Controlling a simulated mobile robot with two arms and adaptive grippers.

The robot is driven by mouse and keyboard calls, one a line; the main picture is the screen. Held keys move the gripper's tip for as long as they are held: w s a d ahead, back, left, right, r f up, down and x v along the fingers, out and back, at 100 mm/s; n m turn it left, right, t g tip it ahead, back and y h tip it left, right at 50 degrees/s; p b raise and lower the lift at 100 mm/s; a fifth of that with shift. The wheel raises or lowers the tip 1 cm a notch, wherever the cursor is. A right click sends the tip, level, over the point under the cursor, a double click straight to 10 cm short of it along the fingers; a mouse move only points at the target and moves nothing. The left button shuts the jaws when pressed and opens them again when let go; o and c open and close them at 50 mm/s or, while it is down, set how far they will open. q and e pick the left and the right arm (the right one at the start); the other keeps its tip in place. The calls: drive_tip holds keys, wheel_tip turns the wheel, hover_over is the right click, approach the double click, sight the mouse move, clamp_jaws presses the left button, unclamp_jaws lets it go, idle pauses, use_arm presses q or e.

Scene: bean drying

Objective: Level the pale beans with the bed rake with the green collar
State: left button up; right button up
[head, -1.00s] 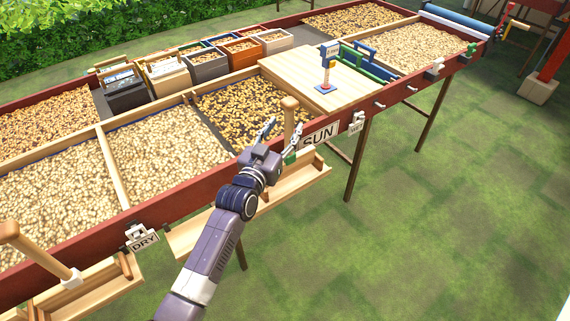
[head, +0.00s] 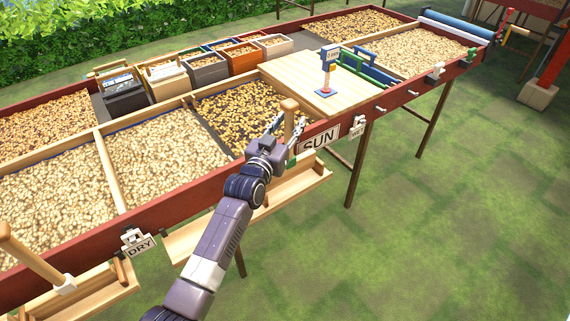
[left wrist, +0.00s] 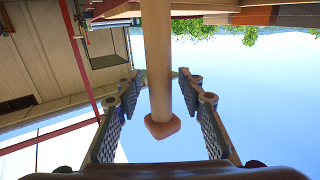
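The rake (head: 290,117) stands upright at the bed's front edge, its wooden handle showing; a bit of its green collar (head: 292,158) shows beside my gripper, and its lower end is hidden. My left gripper (head: 287,128) is open around the handle. In the left wrist view the handle (left wrist: 157,60) passes between the two spread fingers (left wrist: 160,100), with gaps on both sides. Pale beans fill the front compartments at the left (head: 165,152) and (head: 55,200), and one at the far right (head: 410,48). My right gripper is not in view.
A second rake with a white collar (head: 64,284) leans at the lower left. The compartment behind my gripper holds patchy yellow beans (head: 235,108) on a dark base. A wooden board (head: 300,82) carries a small blue-and-white stand (head: 328,70). SUN (head: 319,140) and DRY (head: 139,246) signs hang on the red rail.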

sight(290, 102)
use_arm(q)
clamp_jaws()
wheel_tip(290, 102, up, 6)
drive_tip(key=p, duration=0.5)
drive_tip(key=shift+f, duration=0.2)
drive_tip(key=shift+r+p, duration=0.75)
drive_tip(key=shift+r, duration=0.15)
drive_tip(key=shift+r+p, duration=3.15)
drive_tip(key=shift+r, duration=0.25)
drive_tip(key=shift+r+p, duration=0.55)
drive_tip(key=shift+p, duration=0.05)
